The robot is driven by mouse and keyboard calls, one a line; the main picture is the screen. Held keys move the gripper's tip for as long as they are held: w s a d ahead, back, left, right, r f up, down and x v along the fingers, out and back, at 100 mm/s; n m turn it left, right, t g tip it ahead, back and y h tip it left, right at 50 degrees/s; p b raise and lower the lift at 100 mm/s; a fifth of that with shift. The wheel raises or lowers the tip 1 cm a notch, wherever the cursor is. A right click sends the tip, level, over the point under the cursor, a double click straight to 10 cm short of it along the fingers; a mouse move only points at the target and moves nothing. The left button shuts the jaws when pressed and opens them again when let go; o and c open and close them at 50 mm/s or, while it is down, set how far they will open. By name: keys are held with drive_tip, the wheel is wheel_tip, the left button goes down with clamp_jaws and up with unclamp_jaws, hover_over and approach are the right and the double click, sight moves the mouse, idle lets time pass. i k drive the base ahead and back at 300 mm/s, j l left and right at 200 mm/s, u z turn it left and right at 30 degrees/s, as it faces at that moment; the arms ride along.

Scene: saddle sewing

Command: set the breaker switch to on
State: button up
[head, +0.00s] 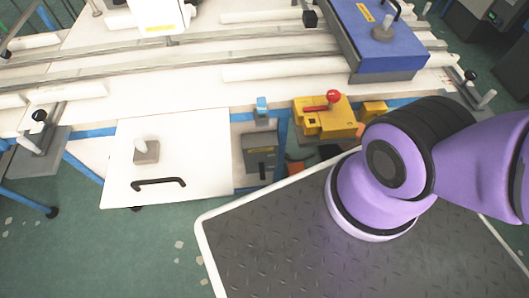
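A yellow box (338,122) with a red ball-ended lever (331,98) sits at the table's front edge, right of the middle. A grey box (260,146) with a dark front hangs to its left, with a small blue part (262,106) just above it. No label readable here tells which of them is the breaker switch, and I cannot tell whether it is on or off. My purple arm is at the right, close to the yellow box's right side. My gripper is not visible.
A white panel (200,150) with a black handle (158,184) is at the front left. Long rails (200,59) cross the white table. A blue machine block (376,38) stands at the back right. A dark ribbed platform (285,245) fills the lower right. Green floor is clear at lower left.

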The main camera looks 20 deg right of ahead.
sight(261, 166)
drive_tip(key=j+z, duration=0.1)
drive_tip(key=j, duration=1.1)
drive_tip(key=i+j+z, duration=0.1)
drive_tip(key=j+z, duration=0.2)
drive_tip(key=j, duration=0.85)
drive_tip(key=j+z, duration=0.35)
drive_tip(key=j, duration=0.75)
drive_tip(key=j+z, duration=0.25)
drive_tip(key=j, duration=0.25)
drive_tip(key=j+z, duration=0.25)
drive_tip(key=j, duration=0.25)
drive_tip(key=k+j+z, duration=0.25)
drive_tip(key=j, duration=0.2)
drive_tip(key=i+l+u, duration=0.15)
